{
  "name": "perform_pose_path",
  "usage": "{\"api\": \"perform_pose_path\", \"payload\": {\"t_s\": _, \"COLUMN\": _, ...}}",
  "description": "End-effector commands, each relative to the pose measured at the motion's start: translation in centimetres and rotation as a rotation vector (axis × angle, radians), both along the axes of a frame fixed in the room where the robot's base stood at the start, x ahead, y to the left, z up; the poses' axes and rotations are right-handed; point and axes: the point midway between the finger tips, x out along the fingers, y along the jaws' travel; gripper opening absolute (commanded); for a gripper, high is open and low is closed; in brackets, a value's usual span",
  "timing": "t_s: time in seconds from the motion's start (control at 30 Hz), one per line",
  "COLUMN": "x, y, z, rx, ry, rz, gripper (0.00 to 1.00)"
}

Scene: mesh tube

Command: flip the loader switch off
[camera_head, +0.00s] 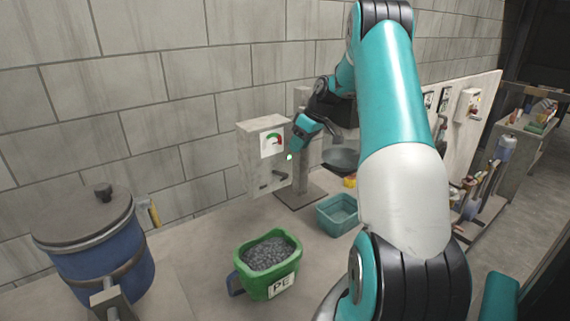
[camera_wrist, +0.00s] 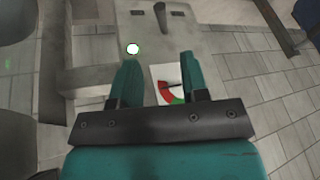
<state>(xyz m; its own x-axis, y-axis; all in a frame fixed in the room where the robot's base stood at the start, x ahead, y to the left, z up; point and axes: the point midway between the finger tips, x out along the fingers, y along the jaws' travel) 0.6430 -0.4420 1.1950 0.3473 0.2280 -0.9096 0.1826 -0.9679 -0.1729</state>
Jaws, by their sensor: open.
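The loader is a grey box (camera_head: 254,160) on a post by the wall. It has a red and green dial (camera_head: 272,140) on its front. A dark lever switch (camera_head: 275,180) sits low on the front. My gripper (camera_head: 293,150) is in front of the box's right side, above the switch. In the wrist view, my gripper (camera_wrist: 161,62) is open and empty, with the dial (camera_wrist: 168,84) showing between the fingers. The switch (camera_wrist: 161,16) is at the top edge there, beyond the fingertips. A glowing lamp with a green rim (camera_wrist: 133,48) shows near the left finger.
A green bin (camera_head: 268,284) of grey pellets stands below the loader. A teal tub (camera_head: 337,214) is right of it. A blue lidded drum (camera_head: 100,262) stands at left. My arm covers much of the right side. Bare tabletop shows between the drum and the bin.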

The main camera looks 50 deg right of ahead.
Motion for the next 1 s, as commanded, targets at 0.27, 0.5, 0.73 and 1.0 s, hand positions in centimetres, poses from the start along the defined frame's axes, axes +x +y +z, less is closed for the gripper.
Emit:
{"api": "perform_pose_path", "payload": {"t_s": 0.27, "x": 2.0, "y": 1.7, "z": -4.8, "rx": 0.004, "ry": 0.004, "rz": 0.004, "gripper": 0.41}}
{"api": "perform_pose_path", "payload": {"t_s": 0.5, "x": 3.3, "y": 2.4, "z": -8.3, "rx": 0.003, "ry": 0.003, "rz": 0.003, "gripper": 0.41}}
{"api": "perform_pose_path", "payload": {"t_s": 0.73, "x": 3.7, "y": 2.6, "z": -9.5, "rx": 0.000, "ry": 0.001, "rz": 0.002, "gripper": 0.41}}
{"api": "perform_pose_path", "payload": {"t_s": 1.0, "x": 3.7, "y": 2.6, "z": -9.5, "rx": 0.000, "ry": 0.001, "rz": 0.001, "gripper": 0.25}}
